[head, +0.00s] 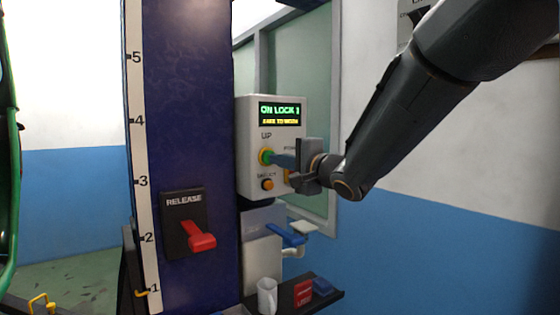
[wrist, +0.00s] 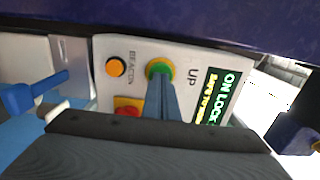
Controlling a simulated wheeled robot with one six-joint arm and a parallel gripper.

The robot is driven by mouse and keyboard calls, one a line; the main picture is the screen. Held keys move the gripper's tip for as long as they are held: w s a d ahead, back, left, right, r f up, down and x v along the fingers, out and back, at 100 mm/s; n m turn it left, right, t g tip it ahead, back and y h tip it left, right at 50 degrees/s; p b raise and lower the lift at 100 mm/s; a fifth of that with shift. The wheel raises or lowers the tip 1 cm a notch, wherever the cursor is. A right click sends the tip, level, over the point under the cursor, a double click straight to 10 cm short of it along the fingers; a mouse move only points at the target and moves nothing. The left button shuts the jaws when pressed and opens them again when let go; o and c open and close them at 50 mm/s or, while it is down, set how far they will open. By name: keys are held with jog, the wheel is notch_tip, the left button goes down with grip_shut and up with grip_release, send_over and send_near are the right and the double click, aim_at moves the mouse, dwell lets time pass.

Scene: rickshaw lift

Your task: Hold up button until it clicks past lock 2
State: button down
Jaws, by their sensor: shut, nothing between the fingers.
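The control box (head: 247,140) is on the side of the dark blue lift column. Its display (head: 280,113) reads "ON LOCK 1" with a smaller yellow line, "SAFE TO WORK". The green UP button (head: 266,156) with a yellow ring sits under the display, and it also shows in the wrist view (wrist: 160,69). My gripper (head: 280,161) is shut and empty, its fingertips at the UP button. In the wrist view the fingers (wrist: 160,84) overlap the button's lower edge; whether they press it I cannot tell.
An orange button (head: 267,184) sits below UP, labelled "BEACON" in the wrist view. A red RELEASE lever (head: 201,240) is on the column (head: 190,130), beside a number scale (head: 138,150). A shelf (head: 335,297) below holds a white mug (head: 267,295) and a red box (head: 303,292).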

jog(key=shift+w+a+r+p, duration=0.35)
jog(key=shift+w+a+p, duration=0.15)
jog(key=shift+p, duration=0.25)
jog(key=shift+r, duration=0.1)
dwell(3.8)
jog(key=shift+d, duration=0.1)
jog(key=v, duration=1.4)
jog(key=shift+f+p, duration=0.35)
jog(key=shift+f, duration=0.05)
jog(key=shift+s+d, duration=0.15)
